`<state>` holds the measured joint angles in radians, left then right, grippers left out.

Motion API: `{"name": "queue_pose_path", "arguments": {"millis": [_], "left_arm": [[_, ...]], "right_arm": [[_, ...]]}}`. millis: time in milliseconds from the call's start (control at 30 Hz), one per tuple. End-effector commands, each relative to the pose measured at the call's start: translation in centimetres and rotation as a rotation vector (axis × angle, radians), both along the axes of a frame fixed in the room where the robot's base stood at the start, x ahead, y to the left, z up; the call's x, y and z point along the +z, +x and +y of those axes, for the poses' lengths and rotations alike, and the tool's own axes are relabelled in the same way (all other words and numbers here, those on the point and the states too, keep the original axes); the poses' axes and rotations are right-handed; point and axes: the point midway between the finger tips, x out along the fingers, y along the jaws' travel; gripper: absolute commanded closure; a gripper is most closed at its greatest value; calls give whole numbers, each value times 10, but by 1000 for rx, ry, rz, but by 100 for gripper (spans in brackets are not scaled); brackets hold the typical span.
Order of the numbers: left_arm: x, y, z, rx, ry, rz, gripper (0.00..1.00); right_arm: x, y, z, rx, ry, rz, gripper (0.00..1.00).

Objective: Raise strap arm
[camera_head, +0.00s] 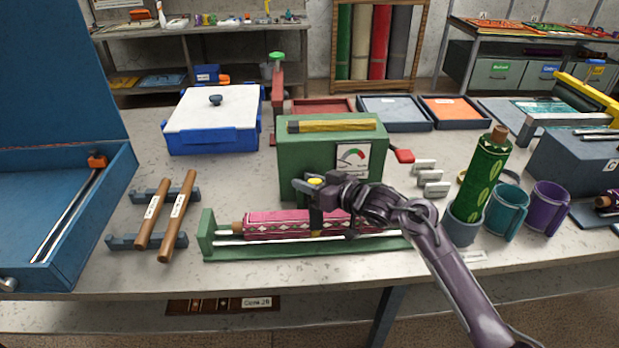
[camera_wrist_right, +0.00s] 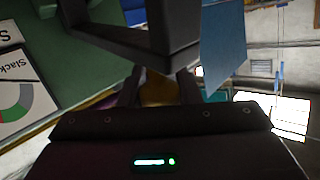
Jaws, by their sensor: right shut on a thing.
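A green machine box (camera_head: 300,150) with a dial label (camera_head: 351,160) stands mid-table. In front of it a pink patterned roll (camera_head: 275,225) lies in a green cradle (camera_head: 225,252). My right gripper (camera_head: 317,190) is in front of the box, above the roll, shut on a small yellow-topped part that looks like the strap arm's end (camera_head: 315,181). In the right wrist view, a yellowish piece (camera_wrist_right: 158,90) shows between the fingers. The gripper hides much of the arm, so its angle is unclear. My left gripper is out of view.
Two wooden rollers (camera_head: 176,215) rest on a blue rack at left, beside a blue open case (camera_head: 60,220). A green roll in a grey cup (camera_head: 465,222) and teal and purple cups (camera_head: 548,208) stand at right. A white-lidded blue box (camera_head: 213,120) is behind.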

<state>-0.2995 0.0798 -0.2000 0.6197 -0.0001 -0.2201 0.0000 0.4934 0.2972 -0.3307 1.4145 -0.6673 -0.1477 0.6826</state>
Motion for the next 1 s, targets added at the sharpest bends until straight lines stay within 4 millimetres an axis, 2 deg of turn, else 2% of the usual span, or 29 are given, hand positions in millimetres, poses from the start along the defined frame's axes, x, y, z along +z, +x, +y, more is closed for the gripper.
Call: {"name": "queue_pose_path", "arguments": {"millis": [33, 233, 333, 600, 1000], "left_arm": [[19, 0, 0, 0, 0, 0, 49], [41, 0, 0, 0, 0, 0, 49], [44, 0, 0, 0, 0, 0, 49], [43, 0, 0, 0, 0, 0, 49], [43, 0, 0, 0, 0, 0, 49]], "right_arm": [[15, 6, 0, -1, 0, 32, 100], [25, 24, 0, -1, -1, 168, 100], [27, 33, 0, -1, 0, 223, 100], [31, 46, 0, -2, 2, 214, 100], [32, 50, 0, -3, 2, 212, 100]]}}
